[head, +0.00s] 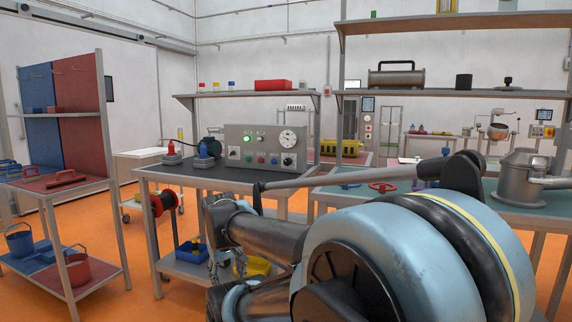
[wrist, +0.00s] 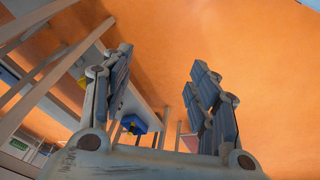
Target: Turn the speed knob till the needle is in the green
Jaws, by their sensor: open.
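The grey control box (head: 232,146) stands on the dark-topped workbench (head: 160,171) left of centre in the head view. A round white dial (head: 287,140) sits at the upper right of its face. The needle's position and any green band are too small to tell. A black knob (head: 288,159) is below the dial; I take it for the speed knob. My gripper shows in the wrist view (wrist: 161,58), with its fingers apart and nothing between them. It points at the orange floor, away from the box. In the head view I cannot make out its fingers.
A red bottle (head: 171,148) and a dark motor-like device (head: 207,148) stand left of the box. Below the bench are a red reel (head: 164,202) and a blue bin (head: 188,250). A shelf (head: 250,94) hangs above the box. My arm fills the lower right.

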